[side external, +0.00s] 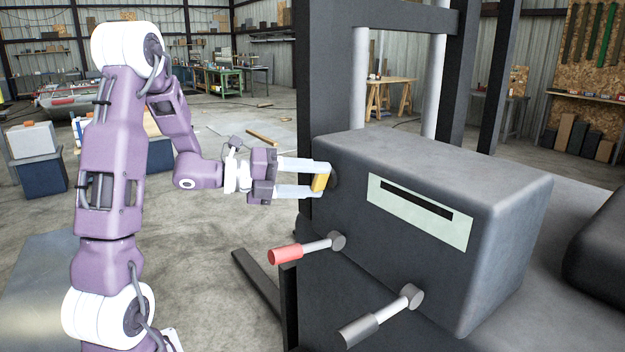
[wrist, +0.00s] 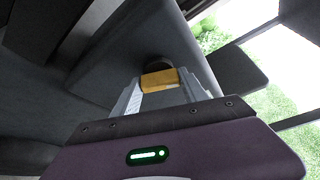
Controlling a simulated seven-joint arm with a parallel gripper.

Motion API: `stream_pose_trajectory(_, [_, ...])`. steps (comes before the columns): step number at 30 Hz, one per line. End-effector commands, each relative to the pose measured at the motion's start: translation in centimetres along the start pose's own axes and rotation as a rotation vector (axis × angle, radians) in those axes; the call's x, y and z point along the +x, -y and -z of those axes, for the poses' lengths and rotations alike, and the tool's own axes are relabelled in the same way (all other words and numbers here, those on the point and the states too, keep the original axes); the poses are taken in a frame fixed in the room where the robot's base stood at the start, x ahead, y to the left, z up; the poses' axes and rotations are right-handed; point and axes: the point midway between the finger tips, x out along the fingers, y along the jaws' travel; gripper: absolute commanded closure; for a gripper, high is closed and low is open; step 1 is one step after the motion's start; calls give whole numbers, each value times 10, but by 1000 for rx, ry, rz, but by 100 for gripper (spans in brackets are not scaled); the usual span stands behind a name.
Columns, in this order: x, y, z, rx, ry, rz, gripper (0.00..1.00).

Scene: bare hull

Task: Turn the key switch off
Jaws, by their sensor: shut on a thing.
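The key switch has a yellow key (side external: 320,182) on the left end of the dark grey console (side external: 420,260). In the wrist view the yellow key (wrist: 158,80) sits in front of a dark round base (wrist: 158,63) on the console face. My gripper (side external: 318,179) reaches the key from the left, and its two pale fingers are shut on it. In the wrist view my gripper (wrist: 160,86) has one finger on each side of the key. The fingers partly hide the key's sides.
A lever with a red grip (side external: 286,254) sticks out of the console below the key. A lever with a grey grip (side external: 365,327) sticks out lower right. A pale panel with a dark slot (side external: 418,231) is on the console front. Dark mast posts (side external: 318,70) rise behind.

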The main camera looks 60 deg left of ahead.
Motion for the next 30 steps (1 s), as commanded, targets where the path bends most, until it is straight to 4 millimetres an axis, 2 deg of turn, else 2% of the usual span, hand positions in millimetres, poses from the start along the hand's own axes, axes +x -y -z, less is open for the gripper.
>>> stream_pose_trajectory(6, [0, -2, 0, -165, 1, 66, 90])
stream_pose_trajectory(15, [0, -3, 0, -323, 2, 132, 90])
stream_pose_trajectory(30, [0, -3, 0, -399, 1, 164, 90])
